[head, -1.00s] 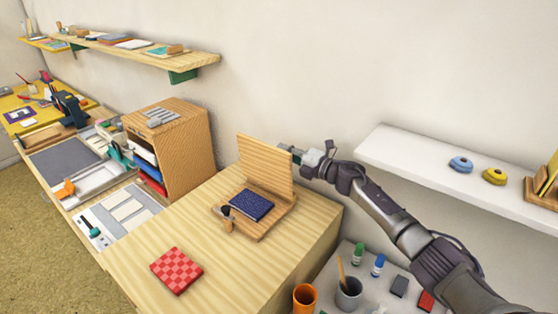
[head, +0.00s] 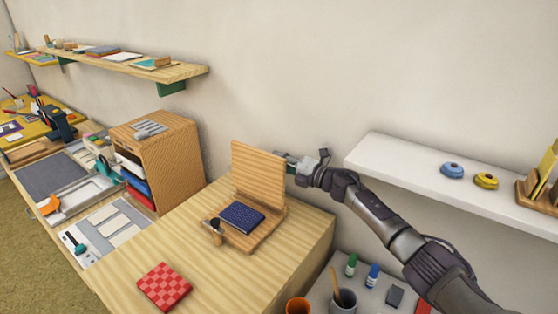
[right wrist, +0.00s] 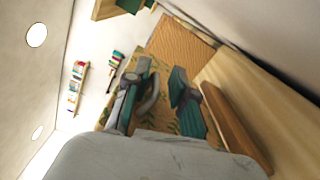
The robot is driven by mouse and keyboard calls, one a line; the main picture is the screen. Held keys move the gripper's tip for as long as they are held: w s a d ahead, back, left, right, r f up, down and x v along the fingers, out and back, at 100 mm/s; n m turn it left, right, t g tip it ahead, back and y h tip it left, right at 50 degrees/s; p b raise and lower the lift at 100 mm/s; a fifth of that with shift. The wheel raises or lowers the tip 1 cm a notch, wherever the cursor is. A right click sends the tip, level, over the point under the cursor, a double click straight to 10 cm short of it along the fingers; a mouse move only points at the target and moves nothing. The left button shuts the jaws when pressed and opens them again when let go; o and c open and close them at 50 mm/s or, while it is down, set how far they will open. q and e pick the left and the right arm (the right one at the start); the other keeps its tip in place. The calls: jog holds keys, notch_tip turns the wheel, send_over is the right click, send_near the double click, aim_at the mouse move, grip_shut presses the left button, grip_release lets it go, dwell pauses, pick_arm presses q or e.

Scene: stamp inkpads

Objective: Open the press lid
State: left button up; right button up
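The press is a small wooden base (head: 262,232) on the light wooden cabinet top, with its lid (head: 258,174) standing upright at the back edge. A dark blue patterned block (head: 242,215) lies on the base, and a small wooden-handled piece (head: 216,231) is at its front left. My right gripper (head: 284,158) is at the right, behind the lid's upper right edge; its tips are partly hidden there. In the right wrist view its fingers (right wrist: 162,80) are apart with nothing between them, and a wooden board, likely the lid (right wrist: 235,130), is beside the right finger. My left gripper is not in view.
A red checkered block (head: 164,286) lies on the cabinet top (head: 200,255) at the front left. A wooden drawer unit (head: 172,160) stands to the left. A white wall shelf (head: 420,178) is at the right, above my right forearm. Cups and bottles stand below.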

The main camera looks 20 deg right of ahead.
jog(key=shift+r, duration=0.1)
jog(key=v, duration=1.2)
dwell(0.4)
